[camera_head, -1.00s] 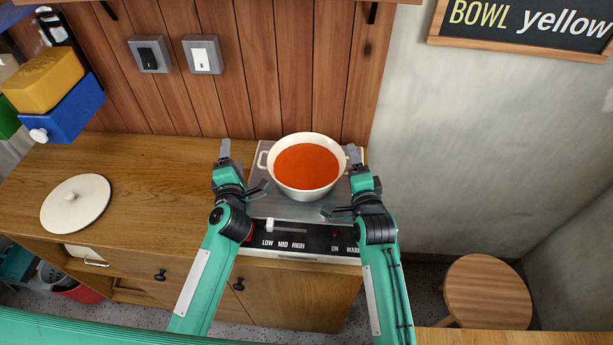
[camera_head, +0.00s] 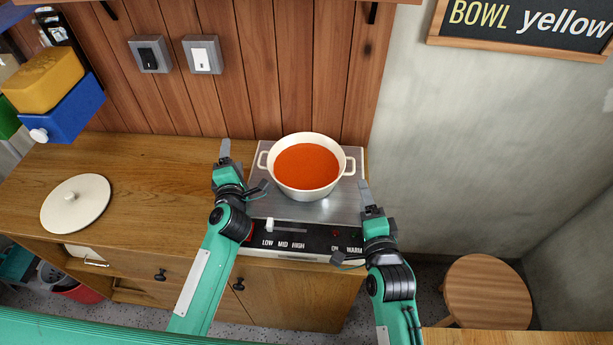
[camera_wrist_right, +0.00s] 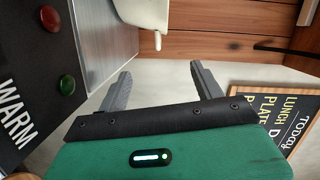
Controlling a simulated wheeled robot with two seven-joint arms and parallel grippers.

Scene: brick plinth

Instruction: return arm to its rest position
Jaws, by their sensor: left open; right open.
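My right gripper (camera_head: 351,225) is open and empty at the right front edge of the hot plate, below and apart from the pot's right handle. In the right wrist view its two fingers (camera_wrist_right: 160,73) stand apart with nothing between them. My left gripper (camera_head: 243,169) is open over the left edge of the hot plate, close to the pot's left handle; I cannot tell whether they touch. The cream pot (camera_head: 306,187) of orange-red soup (camera_head: 306,165) stands upright on the hot plate (camera_head: 335,209). Part of the pot shows in the right wrist view (camera_wrist_right: 146,12).
A cream lid (camera_head: 90,208) lies on the wooden counter (camera_head: 150,165) at the left. Blue (camera_head: 70,112) and yellow (camera_head: 45,78) boxes are at the upper left. A round stool (camera_head: 487,292) stands at lower right. The floor between counter and stool is clear.

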